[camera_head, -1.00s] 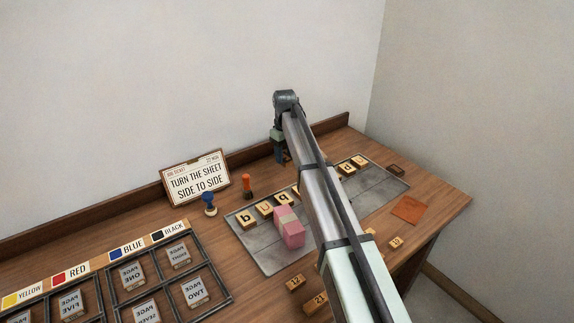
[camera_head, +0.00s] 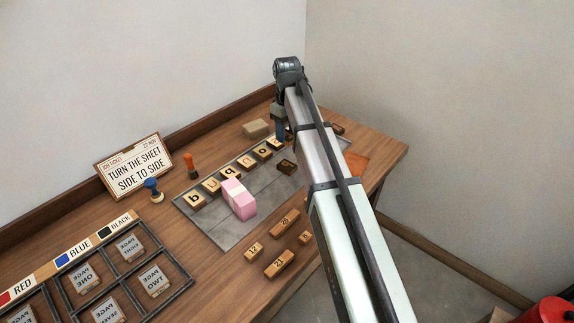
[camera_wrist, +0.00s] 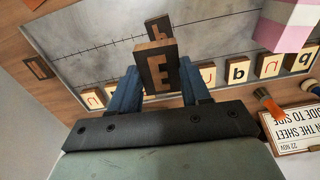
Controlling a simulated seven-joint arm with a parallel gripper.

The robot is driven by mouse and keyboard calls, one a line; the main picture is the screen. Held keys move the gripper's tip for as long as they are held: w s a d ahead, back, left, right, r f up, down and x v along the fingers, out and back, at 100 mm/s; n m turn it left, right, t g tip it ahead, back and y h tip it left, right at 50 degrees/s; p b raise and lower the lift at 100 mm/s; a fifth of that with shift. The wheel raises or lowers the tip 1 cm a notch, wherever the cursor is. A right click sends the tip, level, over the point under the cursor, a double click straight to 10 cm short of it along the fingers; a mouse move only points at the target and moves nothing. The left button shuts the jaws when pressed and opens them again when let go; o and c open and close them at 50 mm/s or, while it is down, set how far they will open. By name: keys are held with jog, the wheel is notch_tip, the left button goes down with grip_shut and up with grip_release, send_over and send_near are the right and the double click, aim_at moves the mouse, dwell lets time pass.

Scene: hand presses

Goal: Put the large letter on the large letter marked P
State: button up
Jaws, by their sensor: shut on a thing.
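My gripper (camera_wrist: 160,82) is shut on a dark brown large letter block (camera_wrist: 157,62) with a pale, E-like mark facing the wrist camera. In the head view my gripper (camera_head: 284,130) hangs over the far right end of the grey plate, and the held block cannot be made out there. Another dark large letter block (camera_wrist: 158,26) lies on the plate, just beyond the held one in the wrist view. Its mark is partly covered, so I cannot read it for certain. This block also shows in the head view (camera_head: 287,167). The two blocks appear apart.
A row of pale letter tiles (camera_head: 211,187) lines the far edge of the grey plate (camera_head: 222,234). A pink-and-white block (camera_head: 238,199) stands on it. Number blocks (camera_head: 279,263) lie in front. A beige box (camera_head: 256,129), stamps (camera_head: 152,189) and a sign (camera_head: 134,167) stand behind.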

aim_at(287, 165)
jog(key=shift+s+f+n, duration=0.2)
jog(key=shift+s+n, duration=0.05)
jog(key=shift+n, duration=0.05)
jog(key=shift+f, duration=4.8)
jog(key=shift+f, duration=0.15)
jog(key=o, duration=1)
jog(key=shift+o, duration=0.2)
notch_tip(287, 165, up, 12)
jog(key=shift+r, duration=0.15)
